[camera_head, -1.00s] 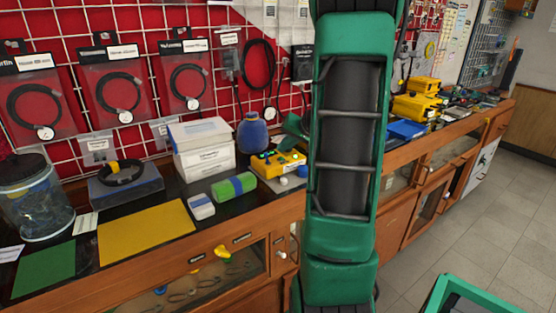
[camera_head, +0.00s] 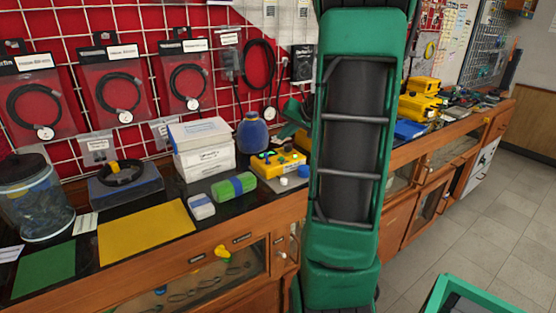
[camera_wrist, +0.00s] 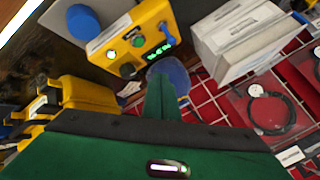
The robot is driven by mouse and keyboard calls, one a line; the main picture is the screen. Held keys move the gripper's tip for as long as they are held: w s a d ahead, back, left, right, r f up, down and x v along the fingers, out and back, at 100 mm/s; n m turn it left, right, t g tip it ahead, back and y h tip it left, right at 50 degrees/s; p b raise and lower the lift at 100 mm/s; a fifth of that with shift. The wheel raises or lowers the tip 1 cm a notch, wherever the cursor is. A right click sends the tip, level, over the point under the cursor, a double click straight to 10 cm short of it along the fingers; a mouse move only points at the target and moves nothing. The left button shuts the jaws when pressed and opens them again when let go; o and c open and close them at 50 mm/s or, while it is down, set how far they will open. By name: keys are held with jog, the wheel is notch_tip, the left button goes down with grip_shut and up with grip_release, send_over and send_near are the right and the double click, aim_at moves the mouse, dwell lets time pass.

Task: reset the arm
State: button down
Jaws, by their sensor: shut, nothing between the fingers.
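My green arm stands upright across the middle of the head view and hides part of the bench and wall. A green part of its far end, likely my gripper (camera_head: 293,110), shows just left of the arm, above the bench. In the wrist view my gripper (camera_wrist: 160,95) is shut, with nothing between the fingers. It is in front of a yellow regulator box (camera_wrist: 140,40) with a lit green display and buttons. The same yellow box (camera_head: 278,163) sits on the bench in the head view. My gripper appears apart from it.
The wooden bench (camera_head: 170,262) holds a blue round bottle (camera_head: 251,132), white boxes (camera_head: 203,146), a green-blue sponge (camera_head: 234,186), a yellow mat (camera_head: 146,231), a green mat (camera_head: 45,270) and a clear jar (camera_head: 36,200). Bagged hoses hang on the red wall. Floor (camera_head: 480,205) is open at right.

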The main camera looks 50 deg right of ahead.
dwell(0.4)
jog(key=s+a+f+n+g, duration=0.2)
jog(key=s+a+g, duration=0.2)
jog(key=s+a, duration=0.8)
jog(key=s+a+f+n+g+y, duration=0.1)
jog(key=s+a+g, duration=0.4)
jog(key=s+a, duration=0.8)
notch_tip(320, 180, down, 2)
jog(key=shift+s+f+n, duration=0.25)
jog(key=shift+s+n, duration=0.3)
jog(key=shift+n, duration=0.05)
jog(key=shift+w+f, duration=0.25)
jog(key=shift+w, duration=0.4)
